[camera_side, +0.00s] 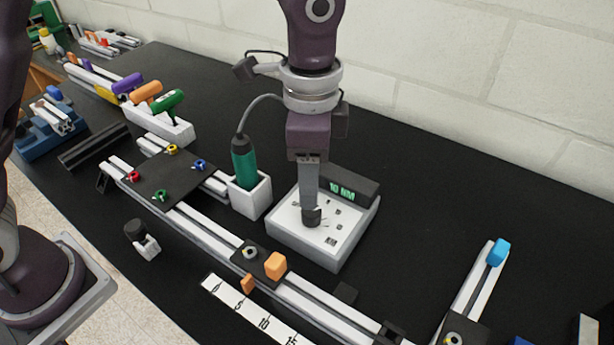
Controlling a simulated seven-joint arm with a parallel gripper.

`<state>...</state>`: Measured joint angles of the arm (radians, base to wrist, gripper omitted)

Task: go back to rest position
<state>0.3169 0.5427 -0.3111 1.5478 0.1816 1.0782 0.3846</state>
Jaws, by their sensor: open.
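My gripper (311,214) points straight down over the white box (345,245) with the dark display reading "10 NM". Its dark tip is at or just above the box's top face; I cannot tell whether it touches. The jaws are open and I see nothing held in them. The narrow fingers overlap in this view, so the gap between them is hidden.
A green tool (244,163) with a cable stands in a white holder (251,197) left of the box. Aluminium rails (205,236) with a dark plate (178,178) and an orange block (275,265) run in front. A pale brick wall (480,70) stands behind.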

